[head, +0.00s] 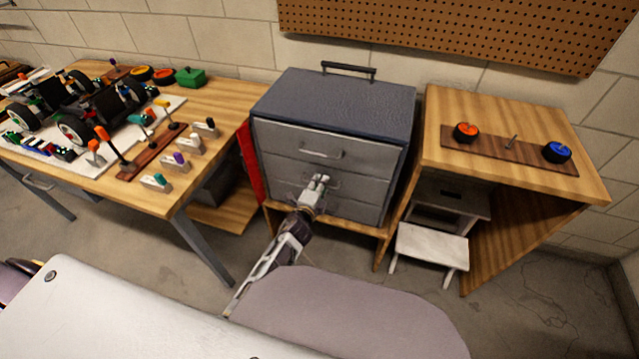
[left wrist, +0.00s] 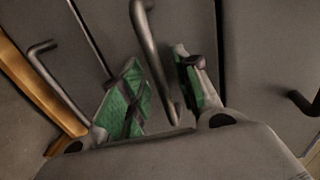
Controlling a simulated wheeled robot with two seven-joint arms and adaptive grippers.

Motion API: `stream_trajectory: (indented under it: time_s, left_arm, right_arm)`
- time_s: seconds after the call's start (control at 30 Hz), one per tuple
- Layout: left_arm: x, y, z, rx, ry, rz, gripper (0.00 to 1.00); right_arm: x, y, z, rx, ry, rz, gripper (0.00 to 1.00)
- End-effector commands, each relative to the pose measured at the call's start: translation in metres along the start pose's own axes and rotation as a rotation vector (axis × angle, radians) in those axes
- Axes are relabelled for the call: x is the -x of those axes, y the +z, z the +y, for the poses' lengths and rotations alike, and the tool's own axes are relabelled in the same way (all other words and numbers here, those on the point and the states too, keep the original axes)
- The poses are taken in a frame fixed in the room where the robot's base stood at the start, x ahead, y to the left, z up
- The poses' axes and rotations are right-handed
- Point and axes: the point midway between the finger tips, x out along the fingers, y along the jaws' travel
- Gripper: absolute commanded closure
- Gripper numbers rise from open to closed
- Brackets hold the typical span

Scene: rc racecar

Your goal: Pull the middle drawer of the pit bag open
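The pit bag (head: 333,106) is a grey drawer cabinet with a blue-grey top, standing on a wooden shelf. Its top drawer (head: 278,138) and middle drawer (head: 279,165) look flush with the front. My left gripper (head: 322,180) is at the middle drawer and partly hides its handle. In the left wrist view, the dark handle (left wrist: 153,50) of the middle drawer runs between the green-padded fingers of my left gripper (left wrist: 165,92). The fingers are apart, with a visible gap to the right finger; I cannot tell whether the left one touches the bar. My right gripper is out of view.
The top drawer handle (head: 322,154) is just above my gripper. A workbench (head: 222,92) with car parts and tools stands at left. A wooden table (head: 590,187) with two wheels and a step stool (head: 432,246) are at right. Floor shows in front of the cabinet.

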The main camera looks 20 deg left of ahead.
Motion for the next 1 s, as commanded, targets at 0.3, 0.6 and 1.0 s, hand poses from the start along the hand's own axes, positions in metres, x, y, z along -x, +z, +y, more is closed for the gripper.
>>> stream_trajectory:
  time_s: [0.3, 0.6, 1.0]
  left_arm:
    - [0.0001, -0.0004, -0.0001, 0.0, 0.0, 0.0, 0.68]
    - [0.0, -0.0004, -0.0002, 0.0, 0.0, 0.0, 1.0]
    - [0.0001, -0.0004, 0.0003, 0.0, 0.0, 0.0, 1.0]
  right_arm:
    - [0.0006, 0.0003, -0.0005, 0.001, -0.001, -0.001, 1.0]
    - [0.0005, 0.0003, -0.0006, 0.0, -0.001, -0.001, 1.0]
    - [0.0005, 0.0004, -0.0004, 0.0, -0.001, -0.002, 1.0]
